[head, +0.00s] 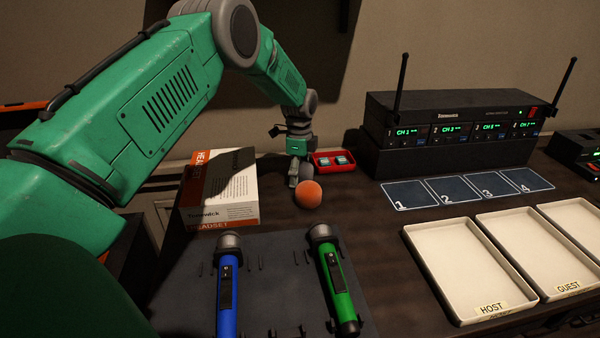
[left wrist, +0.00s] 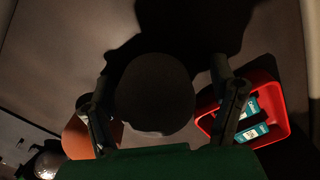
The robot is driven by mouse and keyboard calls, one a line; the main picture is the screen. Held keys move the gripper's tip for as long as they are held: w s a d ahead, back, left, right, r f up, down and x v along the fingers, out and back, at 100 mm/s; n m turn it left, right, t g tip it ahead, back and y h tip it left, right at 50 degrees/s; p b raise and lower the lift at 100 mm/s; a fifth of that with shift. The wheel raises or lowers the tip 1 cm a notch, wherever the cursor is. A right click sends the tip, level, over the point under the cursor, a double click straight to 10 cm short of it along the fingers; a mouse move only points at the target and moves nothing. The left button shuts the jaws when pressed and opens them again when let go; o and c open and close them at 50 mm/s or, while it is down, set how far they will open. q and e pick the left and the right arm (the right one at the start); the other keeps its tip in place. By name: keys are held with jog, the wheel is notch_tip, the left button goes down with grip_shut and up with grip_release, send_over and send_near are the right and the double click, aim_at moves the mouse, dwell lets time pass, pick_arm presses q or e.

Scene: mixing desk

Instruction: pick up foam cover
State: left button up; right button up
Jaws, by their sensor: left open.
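My left gripper (head: 299,178) reaches down at the back of the desk, between the headset box and the red tray. In the left wrist view its two fingers (left wrist: 161,78) are open, one on each side of a dark round foam cover (left wrist: 154,95). I cannot tell whether they touch it. In the head view this dark cover is mostly hidden or hard to tell from the gripper. An orange foam cover (head: 309,194) sits just in front of the gripper; it also shows beside the left-hand finger in the wrist view (left wrist: 76,138). My right gripper is not in view.
The headset box (head: 221,190) stands left of the gripper. The red tray (head: 322,168) with teal items is close on its right. Blue (head: 228,285) and green (head: 337,282) microphones lie in front. A receiver (head: 450,118), numbered cards and pale trays (head: 455,262) fill the right.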

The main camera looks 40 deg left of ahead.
pick_arm(q)
jog(key=shift+d+r, duration=0.1)
jog(key=shift+d, duration=0.05)
jog(key=shift+d+r, duration=0.25)
jog(key=shift+d, duration=0.2)
jog(key=c, duration=0.9)
jog(key=shift+d, duration=0.15)
